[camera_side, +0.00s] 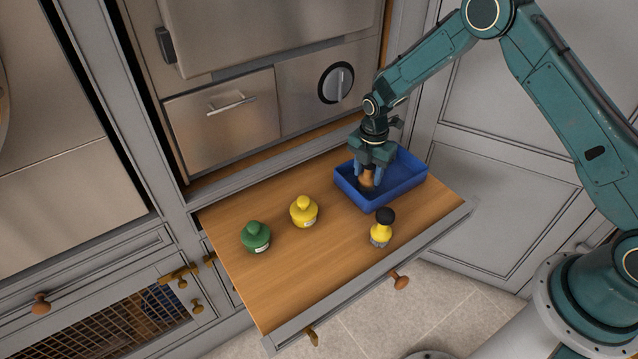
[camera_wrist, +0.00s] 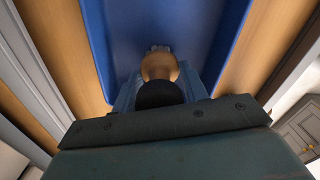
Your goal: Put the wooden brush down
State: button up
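My gripper (camera_side: 367,174) points down into the blue tray (camera_side: 411,183), with a finger on each side of the brush. The fingers look shut on it around the knob. The brush is inside the tray walls, near the left end. I cannot tell whether its bristles touch the tray floor.
The tray stands on a wooden pull-out board (camera_side: 322,255). A yellow brush with a black knob (camera_side: 381,229) stands in front of the tray. A yellow bottle-shaped item (camera_side: 304,211) and a green one (camera_side: 256,237) stand left. The board's front left is clear.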

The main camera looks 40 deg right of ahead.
jog(key=o, duration=0.4)
jog(key=shift+o, duration=0.2)
jog(key=shift+r, duration=0.1)
notch_tip(320, 180, up, 12)
jog(key=shift+f, duration=0.1)
dwell(0.4)
dwell(0.4)
